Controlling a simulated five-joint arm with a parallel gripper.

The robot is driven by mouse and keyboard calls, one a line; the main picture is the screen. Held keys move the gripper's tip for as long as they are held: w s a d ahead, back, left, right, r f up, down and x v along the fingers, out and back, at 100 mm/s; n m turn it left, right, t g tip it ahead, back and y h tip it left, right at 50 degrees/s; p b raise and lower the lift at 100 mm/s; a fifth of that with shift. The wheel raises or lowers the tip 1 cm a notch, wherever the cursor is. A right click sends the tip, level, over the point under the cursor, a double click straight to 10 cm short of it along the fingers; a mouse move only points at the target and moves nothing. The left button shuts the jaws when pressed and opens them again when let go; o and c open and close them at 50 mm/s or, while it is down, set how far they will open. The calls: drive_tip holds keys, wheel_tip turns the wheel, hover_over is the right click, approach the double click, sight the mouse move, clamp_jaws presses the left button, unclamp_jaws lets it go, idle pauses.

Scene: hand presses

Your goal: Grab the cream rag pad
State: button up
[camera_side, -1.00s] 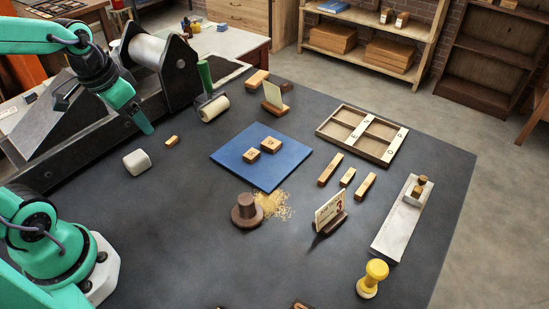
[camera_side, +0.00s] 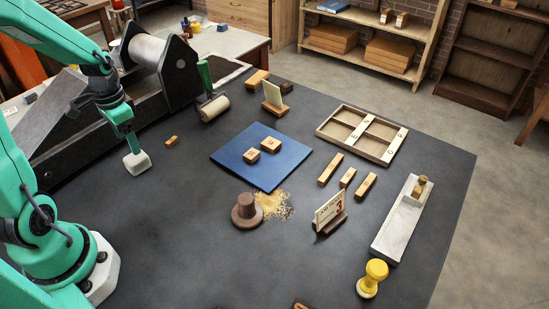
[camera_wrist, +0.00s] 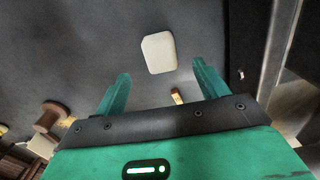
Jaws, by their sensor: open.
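The cream rag pad (camera_side: 137,163) is a small pale block with rounded corners, lying on the dark table at the left in the side view. My gripper (camera_side: 132,146) is just above and behind it there, fingers pointing down. In the wrist view the pad (camera_wrist: 158,53) lies beyond the fingertips, roughly between their lines. My gripper (camera_wrist: 158,76) is open with nothing between its fingers. Whether a fingertip touches the pad I cannot tell.
A small wooden block (camera_side: 171,141) lies right of the pad; it also shows near the right finger in the wrist view (camera_wrist: 177,96). The press (camera_side: 160,70) stands behind. A brown round-based knob (camera_side: 245,211) and blue mat (camera_side: 262,176) are further right. Table front of the pad is clear.

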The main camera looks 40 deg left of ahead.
sight(135, 158)
drive_tip(key=shift+f, duration=0.1)
drive_tip(key=shift+f, duration=1.2)
drive_tip(key=shift+f, duration=0.1)
drive_tip(key=shift+w+f, duration=0.1)
drive_tip(key=shift+f, duration=2.4)
drive_tip(key=c, duration=1.1)
drive_tip(key=shift+r, duration=0.15)
